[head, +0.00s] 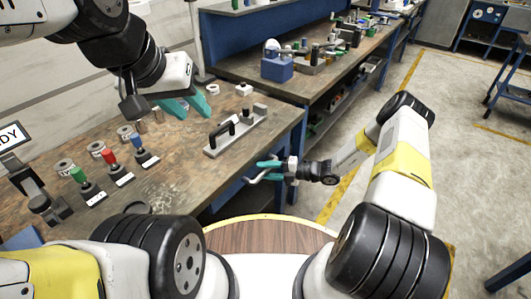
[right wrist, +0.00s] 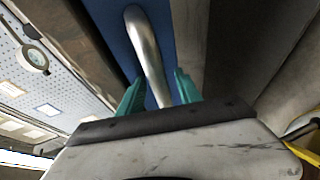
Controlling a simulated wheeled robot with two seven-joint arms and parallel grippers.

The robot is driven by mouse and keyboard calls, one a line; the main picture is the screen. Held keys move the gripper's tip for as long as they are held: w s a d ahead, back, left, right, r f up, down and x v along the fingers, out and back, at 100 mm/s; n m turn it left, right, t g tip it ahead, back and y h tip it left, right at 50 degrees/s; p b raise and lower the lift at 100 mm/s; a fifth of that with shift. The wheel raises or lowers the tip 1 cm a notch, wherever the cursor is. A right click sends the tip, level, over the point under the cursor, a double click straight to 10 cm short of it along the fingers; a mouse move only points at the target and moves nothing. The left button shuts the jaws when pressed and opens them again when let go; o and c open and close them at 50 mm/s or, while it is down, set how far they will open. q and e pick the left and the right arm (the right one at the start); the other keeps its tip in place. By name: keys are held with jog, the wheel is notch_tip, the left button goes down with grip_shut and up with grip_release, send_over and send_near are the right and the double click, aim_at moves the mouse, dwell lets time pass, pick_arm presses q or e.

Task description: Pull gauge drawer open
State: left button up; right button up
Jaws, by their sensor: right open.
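The blue drawer front (right wrist: 116,36) fills the upper middle of the right wrist view. A curved metal bar handle (right wrist: 147,55) stands out from it. My right gripper (right wrist: 157,92) is open, with one teal finger on each side of the handle; I cannot tell whether either touches it. In the head view my right gripper (head: 266,171) is at the bench's front edge, and the drawer is mostly hidden below the top. My left gripper (head: 187,106) hangs over the workbench (head: 178,185), its two teal fingers apart and nothing seen between them.
A metal plate with a black handle (head: 236,131) lies on the bench near its right edge. Green, red and blue-topped fixtures (head: 117,167) stand at the left with several ring-shaped parts. A second bench (head: 310,84) is behind.

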grip_shut()
dwell(1.4)
